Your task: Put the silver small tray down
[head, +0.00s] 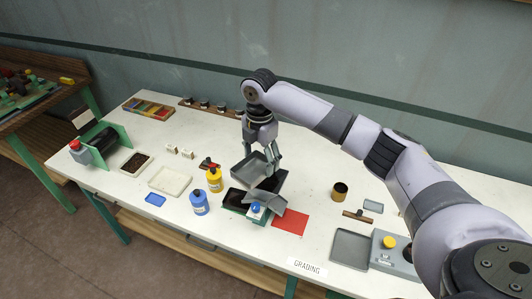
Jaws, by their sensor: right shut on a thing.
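The silver small tray (247,169) is held by my right gripper (271,163), which is shut on its right side. The tray looks tilted and is just above or beside a dark device with a green base (235,207) and a blue button (256,208). I cannot tell whether the tray touches the device. A grey angled plate (268,200) lies in front of it. My left gripper is not in view.
A red mat (290,222) lies right of the device. A yellow bottle (214,180) and a blue bottle (199,203) stand close on the left. A grey tray (350,248) lies at the front right. The white tabletop (318,190) has free room right of the device.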

